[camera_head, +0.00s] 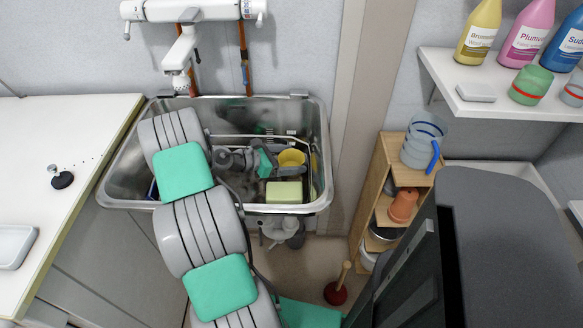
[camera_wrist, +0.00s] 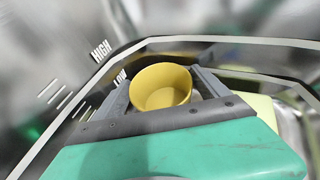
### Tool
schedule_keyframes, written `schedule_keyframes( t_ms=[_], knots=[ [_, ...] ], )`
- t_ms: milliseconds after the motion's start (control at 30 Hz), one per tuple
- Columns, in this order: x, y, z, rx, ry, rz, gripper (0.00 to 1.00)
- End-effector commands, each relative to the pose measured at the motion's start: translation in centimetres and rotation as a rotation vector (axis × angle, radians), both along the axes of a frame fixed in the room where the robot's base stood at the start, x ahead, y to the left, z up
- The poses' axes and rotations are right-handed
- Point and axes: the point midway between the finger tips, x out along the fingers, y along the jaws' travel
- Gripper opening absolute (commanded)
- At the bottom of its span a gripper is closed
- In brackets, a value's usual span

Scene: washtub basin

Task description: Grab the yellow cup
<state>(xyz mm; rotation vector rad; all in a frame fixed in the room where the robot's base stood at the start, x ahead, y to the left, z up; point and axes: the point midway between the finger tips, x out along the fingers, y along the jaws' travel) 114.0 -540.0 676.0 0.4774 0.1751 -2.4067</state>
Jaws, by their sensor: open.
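The yellow cup (camera_head: 291,158) is inside the metal washtub basin (camera_head: 318,150), towards its right side. In the wrist view the yellow cup (camera_wrist: 161,87) shows its open mouth and sits between the two fingers of my gripper (camera_wrist: 165,85). My gripper (camera_head: 279,160) is down in the basin, beside the cup in the head view. Its fingers are apart, one on each side of the cup. Whether either finger touches the cup I cannot tell. The cup's lower part is hidden behind my gripper body.
A pale yellow-green block (camera_head: 284,192) lies in the basin in front of the cup. The basin walls and a wire rack edge (camera_head: 309,165) are close by. The faucet (camera_head: 178,75) hangs above the basin's left part. A white counter (camera_head: 55,160) stands left.

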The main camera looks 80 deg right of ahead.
Motion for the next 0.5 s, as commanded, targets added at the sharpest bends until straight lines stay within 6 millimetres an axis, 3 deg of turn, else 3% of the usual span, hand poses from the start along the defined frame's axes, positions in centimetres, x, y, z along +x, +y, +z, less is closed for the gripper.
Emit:
schedule_keyframes(
  t_ms=[233, 500],
  knots=[
    [-0.26, -0.27, -0.18, 0.000, -0.001, 0.002, 0.84],
    [-0.24, -0.25, -0.17, 0.000, -0.001, 0.002, 0.63]
  ],
)
